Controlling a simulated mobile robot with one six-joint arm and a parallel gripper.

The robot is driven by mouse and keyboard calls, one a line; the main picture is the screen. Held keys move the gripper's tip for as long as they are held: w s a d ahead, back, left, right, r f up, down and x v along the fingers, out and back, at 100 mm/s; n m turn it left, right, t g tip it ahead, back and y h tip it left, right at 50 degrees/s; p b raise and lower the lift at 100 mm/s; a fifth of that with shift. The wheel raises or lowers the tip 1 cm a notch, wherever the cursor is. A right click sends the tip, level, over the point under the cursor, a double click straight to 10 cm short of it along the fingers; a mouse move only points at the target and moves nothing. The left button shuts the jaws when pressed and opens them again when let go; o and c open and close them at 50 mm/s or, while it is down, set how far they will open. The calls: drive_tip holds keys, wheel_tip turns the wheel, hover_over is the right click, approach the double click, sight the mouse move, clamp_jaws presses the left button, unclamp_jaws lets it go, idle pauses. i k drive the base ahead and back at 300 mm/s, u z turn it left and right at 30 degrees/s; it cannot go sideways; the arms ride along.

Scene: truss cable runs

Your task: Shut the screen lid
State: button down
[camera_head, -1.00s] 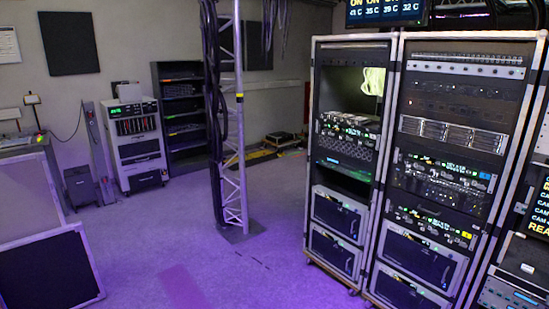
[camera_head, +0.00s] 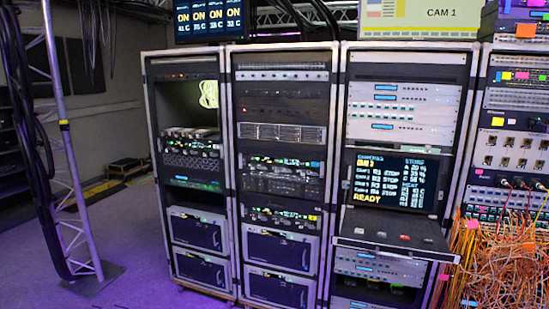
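The screen lid (camera_head: 395,181) is a dark panel with a lit display in the third rack from the left. It stands upright, open, at the back of a pulled-out console tray (camera_head: 390,229). The display shows yellow and blue text, with "READY" at the bottom left. The tray is dark with several small buttons, and its front edge juts out of the rack. My gripper is not in view.
Racks stand side by side, and a tangle of orange cables (camera_head: 497,262) hangs to the right of the tray. A truss post (camera_head: 64,140) with black cables stands at left. Purple-lit floor (camera_head: 130,265) is open between post and racks.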

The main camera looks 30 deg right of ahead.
sight(387, 178)
drive_tip(key=z, duration=1)
drive_tip(key=k, duration=0.85)
drive_tip(key=z, duration=0.7)
drive_tip(key=i, duration=0.5)
drive_tip(key=u, duration=0.05)
